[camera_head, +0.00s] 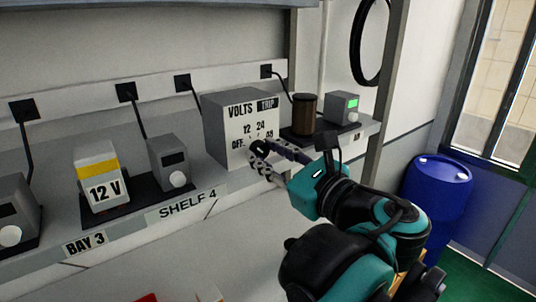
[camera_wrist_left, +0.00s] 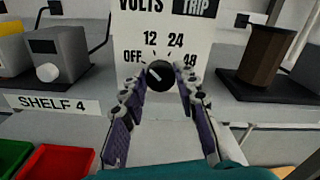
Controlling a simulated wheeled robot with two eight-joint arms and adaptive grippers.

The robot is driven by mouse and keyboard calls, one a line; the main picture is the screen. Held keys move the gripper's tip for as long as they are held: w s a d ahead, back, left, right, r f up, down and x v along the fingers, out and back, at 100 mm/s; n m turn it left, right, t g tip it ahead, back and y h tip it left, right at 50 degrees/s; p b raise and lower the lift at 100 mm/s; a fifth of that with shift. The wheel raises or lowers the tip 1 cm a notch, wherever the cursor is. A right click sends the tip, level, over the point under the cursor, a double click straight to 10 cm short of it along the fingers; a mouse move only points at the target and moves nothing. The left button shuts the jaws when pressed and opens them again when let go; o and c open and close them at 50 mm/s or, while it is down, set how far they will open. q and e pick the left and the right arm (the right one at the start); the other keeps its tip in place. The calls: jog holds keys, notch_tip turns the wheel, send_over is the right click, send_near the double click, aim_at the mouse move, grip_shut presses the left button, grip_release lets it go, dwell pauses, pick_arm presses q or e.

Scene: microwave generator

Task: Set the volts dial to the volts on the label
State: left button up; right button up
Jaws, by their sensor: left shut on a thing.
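The power supply box (camera_head: 228,130) is grey with a white front panel reading VOLTS and TRIP, and positions OFF, 12, 24 and 48. Its black volts dial (camera_wrist_left: 159,74) has a white pointer mark that appears to slant to the upper left, between OFF and 12. The dial is mostly hidden by my fingers in the head view. My left gripper (camera_wrist_left: 160,84) is shut on the dial, one finger at each side. A label reading 12 V (camera_head: 105,192) is on a grey, yellow-striped box to the left. My right gripper is not in view.
Grey devices with knobs (camera_head: 168,162) stand on the shelf (camera_head: 130,232) to the left. A blue barrel (camera_head: 437,190) is on the floor. Red (camera_wrist_left: 62,162) and green bins lie below.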

pick_arm(q)
jog(key=shift+m, duration=2.2)
jog(key=o, duration=0.9)
jog(key=shift+w, duration=0.1)
jog(key=shift+w+a, duration=0.1)
jog(key=v, duration=1.2)
